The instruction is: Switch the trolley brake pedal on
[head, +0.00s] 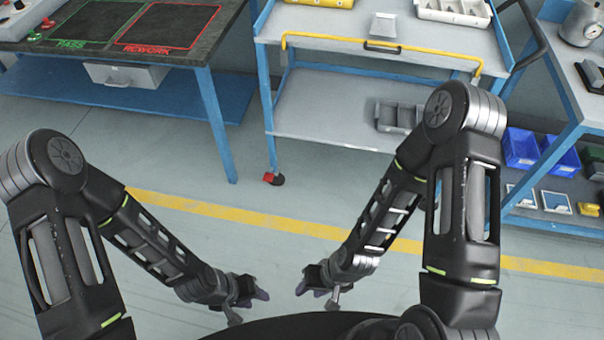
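The trolley (340,105) is a blue-framed cart with grey shelves, at the upper middle of the head view. A red brake pedal (272,178) sits at the caster under its front left leg. Whether the pedal is up or down is too small to tell. My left gripper (249,305) is low in the view, well below the pedal in the picture and apart from it. My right gripper (317,297) faces it from the right, also apart from the trolley. Both grippers look open and empty. The trolley's right front caster is hidden behind my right arm.
A yellow handle bar (380,48) runs along the trolley's front. A blue-legged bench (203,75) with pass and rework mats stands left. A rack with blue bins (521,149) stands right. A yellow floor line (235,213) crosses open floor before the trolley.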

